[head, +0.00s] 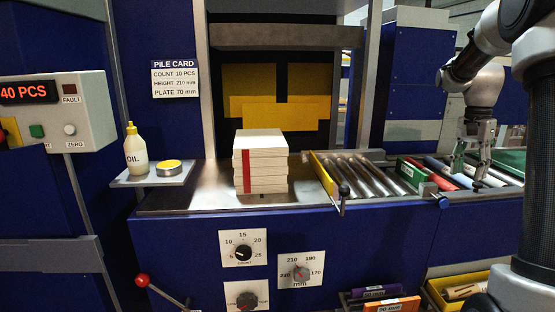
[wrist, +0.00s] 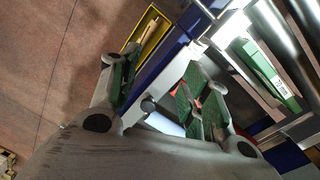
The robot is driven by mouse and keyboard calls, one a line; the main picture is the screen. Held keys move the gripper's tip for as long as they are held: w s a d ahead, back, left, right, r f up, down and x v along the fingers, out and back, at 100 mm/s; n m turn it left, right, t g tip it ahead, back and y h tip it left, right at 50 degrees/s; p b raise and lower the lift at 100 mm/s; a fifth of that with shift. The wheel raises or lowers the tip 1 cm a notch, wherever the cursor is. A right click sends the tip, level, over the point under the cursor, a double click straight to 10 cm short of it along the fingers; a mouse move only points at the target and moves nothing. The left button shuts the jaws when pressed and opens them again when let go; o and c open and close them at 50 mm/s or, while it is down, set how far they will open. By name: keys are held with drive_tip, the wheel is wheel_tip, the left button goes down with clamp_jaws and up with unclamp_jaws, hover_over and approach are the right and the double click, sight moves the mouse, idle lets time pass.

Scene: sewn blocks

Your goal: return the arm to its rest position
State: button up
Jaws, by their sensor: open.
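My gripper (head: 469,170) hangs from my arm at the right of the head view, fingers pointing down over a rack of coloured bars (head: 440,181). In the wrist view my gripper (wrist: 160,92) shows its two green-padded fingers spread apart, with nothing held between them. A white bar end and a bit of red show below and between the fingers. The exact height of the fingertips above the bars is hard to tell.
A stack of pale sewn blocks (head: 261,163) with a red stripe stands on the steel table (head: 205,199). Metal rollers (head: 362,172) lie right of it. An oil bottle (head: 136,152) stands on a side shelf. A yellow bin (head: 452,291) sits low at right.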

drive_tip(key=s+a+r+n+t, duration=0.1)
drive_tip(key=s+a+n+t, duration=0.1)
drive_tip(key=s+a+n, duration=0.4)
drive_tip(key=s+a+r+n+t, duration=0.1)
drive_tip(key=s+a+n+t, duration=0.2)
drive_tip(key=s+a, duration=0.9)
drive_tip(key=shift+s+r+n, duration=0.3)
drive_tip(key=shift+s+n, duration=1.6)
drive_tip(key=shift+s, duration=1.8)
